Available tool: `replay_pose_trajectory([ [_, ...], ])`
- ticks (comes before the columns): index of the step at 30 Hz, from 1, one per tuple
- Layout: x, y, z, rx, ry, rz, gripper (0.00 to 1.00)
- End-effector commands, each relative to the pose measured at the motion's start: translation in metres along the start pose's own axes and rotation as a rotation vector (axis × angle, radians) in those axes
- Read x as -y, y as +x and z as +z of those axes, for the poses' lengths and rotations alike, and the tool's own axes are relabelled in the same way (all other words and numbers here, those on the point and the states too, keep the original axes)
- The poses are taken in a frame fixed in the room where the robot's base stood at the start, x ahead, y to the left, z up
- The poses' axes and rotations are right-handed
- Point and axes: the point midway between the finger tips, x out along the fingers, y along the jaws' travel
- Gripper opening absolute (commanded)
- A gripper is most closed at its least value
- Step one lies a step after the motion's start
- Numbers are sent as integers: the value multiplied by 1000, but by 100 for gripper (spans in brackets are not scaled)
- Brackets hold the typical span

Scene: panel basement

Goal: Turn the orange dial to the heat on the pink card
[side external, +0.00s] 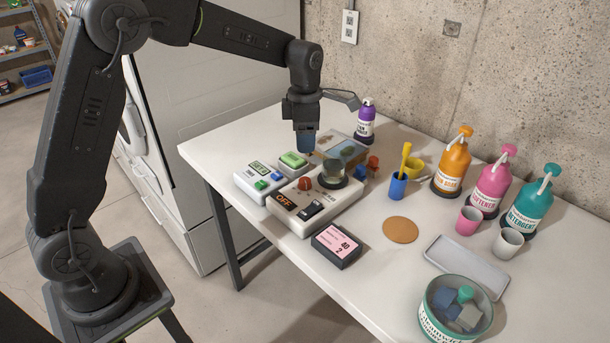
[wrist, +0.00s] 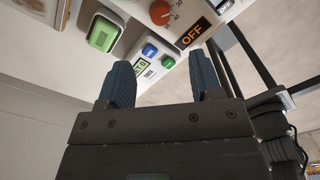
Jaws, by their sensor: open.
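The orange dial (side external: 305,183) sits on a white control panel (side external: 345,200), beside a black OFF display (side external: 284,202) and a rocker switch (side external: 311,209). In the wrist view the dial (wrist: 160,12) is at the top edge, partly cut off, with numbers around it including 30 and 40. The pink card (side external: 335,242), on a dark block in front of the panel, reads 40 and 2. My gripper (side external: 305,149) hangs above and behind the dial, apart from it. In the wrist view its blue fingers (wrist: 161,82) are spread with nothing between them.
A white timer box (side external: 258,183) with green and blue buttons and a green button (side external: 293,160) stand left of the dial. A round glass vessel (side external: 332,173) stands right of it. Cups, bottles, a grey tray (side external: 466,265) and a tub (side external: 455,325) fill the right side.

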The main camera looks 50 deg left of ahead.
Motion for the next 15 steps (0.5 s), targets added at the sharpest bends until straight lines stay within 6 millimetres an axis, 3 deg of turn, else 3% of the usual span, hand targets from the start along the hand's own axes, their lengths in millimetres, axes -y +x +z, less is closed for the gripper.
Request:
replay_pose_trajectory([
  [15, 1, 100, -1, -2, 4, -4, 59],
])
